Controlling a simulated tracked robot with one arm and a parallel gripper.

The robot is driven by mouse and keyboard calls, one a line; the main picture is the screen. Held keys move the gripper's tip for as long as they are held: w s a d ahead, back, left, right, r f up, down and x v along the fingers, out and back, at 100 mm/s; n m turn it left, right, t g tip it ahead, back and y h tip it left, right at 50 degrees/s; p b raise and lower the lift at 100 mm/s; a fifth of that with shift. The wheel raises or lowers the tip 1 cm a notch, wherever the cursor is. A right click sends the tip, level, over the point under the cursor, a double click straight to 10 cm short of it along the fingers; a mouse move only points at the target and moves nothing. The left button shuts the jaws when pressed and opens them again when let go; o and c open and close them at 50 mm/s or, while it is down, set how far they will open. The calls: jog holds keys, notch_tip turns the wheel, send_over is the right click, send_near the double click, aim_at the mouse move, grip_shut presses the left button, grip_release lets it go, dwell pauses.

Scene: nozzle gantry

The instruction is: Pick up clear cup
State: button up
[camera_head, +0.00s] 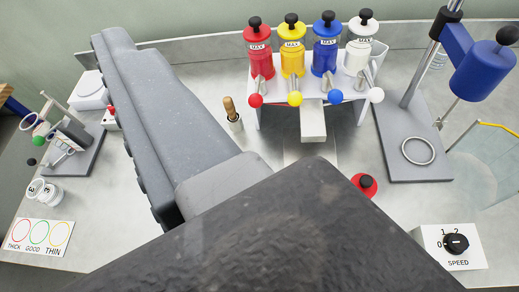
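I cannot pick out the clear cup with certainty. A faint transparent shape (439,60) shows at the back right, partly behind the blue stirrer. It may be the clear cup, but it is too faint to be sure. A long grey part of mine with a toothed edge reaches to the upper left, and a dark block of mine fills the bottom middle. I cannot make out a pair of fingertips, so whether my gripper is open or shut is unclear. My own parts hide much of the table's middle.
A rack (345,96) holds red, yellow, blue and white MAX dispensers. The blue stirrer (484,70) stands on a grey base (420,172) at right. A speed box (449,246), red button (364,184) and brush holder (235,124) stand nearby. A thick/good/thin card (38,249) lies left.

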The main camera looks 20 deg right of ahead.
jog(key=w+d+f+m+g+h, duration=0.1)
jog(key=w+d+f+m+h, duration=0.1)
jog(key=f, duration=0.6)
jog(key=w+d+f+m+h, duration=0.1)
jog(key=d+f+h, duration=0.15)
jog(key=f, duration=0.45)
jog(key=w+d+f+m+g+h, duration=0.1)
jog(key=w+d+f+m, duration=0.15)
jog(key=f, duration=0.55)
jog(key=s+d+f+g+h, duration=0.2)
jog(key=s+d+f, duration=0.1)
jog(key=f, duration=0.5)
jog(key=s+d+f+g+h, duration=0.2)
jog(key=s+f, duration=0.2)
jog(key=f, duration=0.4)
jog(key=shift+m+h, duration=0.25)
jog(key=x, duration=0.8)
jog(key=shift+d+b, duration=0.2)
jog(key=shift+b, duration=0.1)
jog(key=shift+w+d+f, duration=0.3)
jog(key=shift+w+f, duration=0.05)
jog(key=shift+w, duration=0.1)
jog(key=x, duration=0.4)
jog(key=shift+w+f+b, duration=0.1)
jog(key=shift+f+b, duration=0.15)
jog(key=shift+b, duration=0.1)
jog(key=c, duration=1.2)
jog(key=shift+r, duration=0.15)
